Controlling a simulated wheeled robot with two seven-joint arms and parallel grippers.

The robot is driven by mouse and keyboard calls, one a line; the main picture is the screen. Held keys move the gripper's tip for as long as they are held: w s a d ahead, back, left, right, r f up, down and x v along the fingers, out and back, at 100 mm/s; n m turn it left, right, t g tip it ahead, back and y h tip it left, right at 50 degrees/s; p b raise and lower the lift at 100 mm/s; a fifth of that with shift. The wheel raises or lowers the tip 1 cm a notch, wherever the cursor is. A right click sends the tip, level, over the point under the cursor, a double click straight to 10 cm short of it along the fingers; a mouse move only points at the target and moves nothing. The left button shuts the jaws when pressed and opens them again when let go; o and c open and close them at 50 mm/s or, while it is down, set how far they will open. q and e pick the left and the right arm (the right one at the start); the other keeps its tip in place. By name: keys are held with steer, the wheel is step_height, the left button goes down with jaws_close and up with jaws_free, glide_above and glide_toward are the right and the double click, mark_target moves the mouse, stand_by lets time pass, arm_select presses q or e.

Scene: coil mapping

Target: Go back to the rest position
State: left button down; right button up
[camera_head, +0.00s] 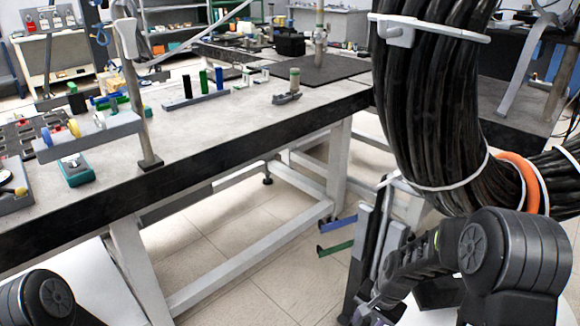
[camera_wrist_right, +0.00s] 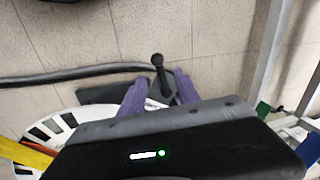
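My right arm hangs low at the right of the head view, with its gripper (camera_head: 362,316) near the bottom edge, below and beside the workbench. A black knob on a stalk (camera_wrist_right: 158,62) shows beyond the gap, over the floor. Only a dark joint of my left arm shows at the lower left of the head view; the left gripper is out of view.
A grey workbench (camera_head: 230,118) with small coloured parts runs across the left and middle. Blue (camera_head: 338,222) and green (camera_head: 336,248) bars stick out near my right arm. A thick black cable bundle (camera_head: 425,110) hangs above it. Tiled floor (camera_head: 255,270) is open below the bench.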

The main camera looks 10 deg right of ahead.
steer(key=s+a+f+n, duration=0.4)
steer(key=s+a+f, duration=0.5)
steer(key=a+f, duration=0.15)
steer(key=s+a+f+n+g+y, duration=0.1)
steer(key=s+a+f+n+y, duration=0.25)
steer(key=s+a, duration=0.7)
step_height(320, 180, up, 19)
steer(key=p, duration=1.9)
steer(key=shift+s+h, duration=0.3)
steer(key=shift+h, duration=0.05)
